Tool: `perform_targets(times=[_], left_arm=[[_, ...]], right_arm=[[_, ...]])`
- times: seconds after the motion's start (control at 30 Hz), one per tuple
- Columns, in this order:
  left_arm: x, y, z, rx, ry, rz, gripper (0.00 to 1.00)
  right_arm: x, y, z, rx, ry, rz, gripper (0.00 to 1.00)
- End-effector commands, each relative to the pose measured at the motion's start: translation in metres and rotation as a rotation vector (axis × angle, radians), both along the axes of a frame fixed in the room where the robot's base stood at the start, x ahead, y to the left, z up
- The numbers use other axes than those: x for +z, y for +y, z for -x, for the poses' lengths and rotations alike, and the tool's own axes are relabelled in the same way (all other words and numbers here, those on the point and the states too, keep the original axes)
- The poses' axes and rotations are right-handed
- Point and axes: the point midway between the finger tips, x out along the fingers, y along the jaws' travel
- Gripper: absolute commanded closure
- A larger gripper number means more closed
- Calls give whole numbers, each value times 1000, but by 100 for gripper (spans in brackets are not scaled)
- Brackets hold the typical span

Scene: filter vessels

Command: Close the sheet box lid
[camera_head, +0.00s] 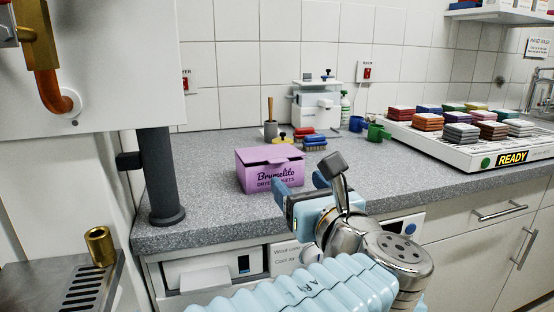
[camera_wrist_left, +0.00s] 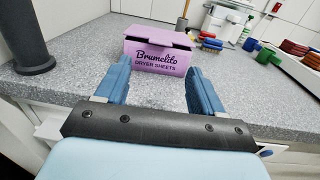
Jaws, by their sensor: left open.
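The purple sheet box (camera_head: 268,180), lettered "Brumelito Dryer Sheets", stands on the grey speckled counter. Its lid (camera_head: 270,154) lies over the top and looks slightly raised. In the left wrist view a dark gap shows under the front of the lid (camera_wrist_left: 158,40), above the box's lettered front (camera_wrist_left: 155,58). My left gripper (camera_head: 301,187) is open and empty, in front of the box and to its right in the head view. In the left wrist view its two blue fingers (camera_wrist_left: 160,82) point at the box, apart from it. My right gripper is in neither view.
Brushes (camera_head: 314,142), a mortar-like grey cup (camera_head: 270,130) and a white device (camera_head: 316,110) stand behind the box. Green and blue cups (camera_head: 376,132) and a tray of coloured stacks (camera_head: 470,150) are to the right. A dark post (camera_head: 160,175) stands left.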

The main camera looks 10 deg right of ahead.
Motion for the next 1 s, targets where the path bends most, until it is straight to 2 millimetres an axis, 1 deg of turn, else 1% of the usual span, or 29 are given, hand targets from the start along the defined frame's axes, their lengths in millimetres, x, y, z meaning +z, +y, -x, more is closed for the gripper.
perform_targets(times=[0.03,0.2,0.3,0.4,0.53,0.8,0.87,1.0], left_arm=[[2,2,-13,4,0,0,32],[2,5,-50,3,-1,-1,32],[2,7,-67,3,-2,-1,32],[2,8,-79,2,-1,-1,32],[1,8,-86,-1,-1,0,32],[1,8,-87,-1,-2,0,32],[1,8,-87,-1,-2,0,41],[1,8,-87,-1,-2,0,63]], right_arm=[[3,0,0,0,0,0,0],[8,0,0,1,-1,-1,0],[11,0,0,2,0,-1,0],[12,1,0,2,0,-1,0],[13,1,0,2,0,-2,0],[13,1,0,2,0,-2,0],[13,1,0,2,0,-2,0],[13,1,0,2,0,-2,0]])
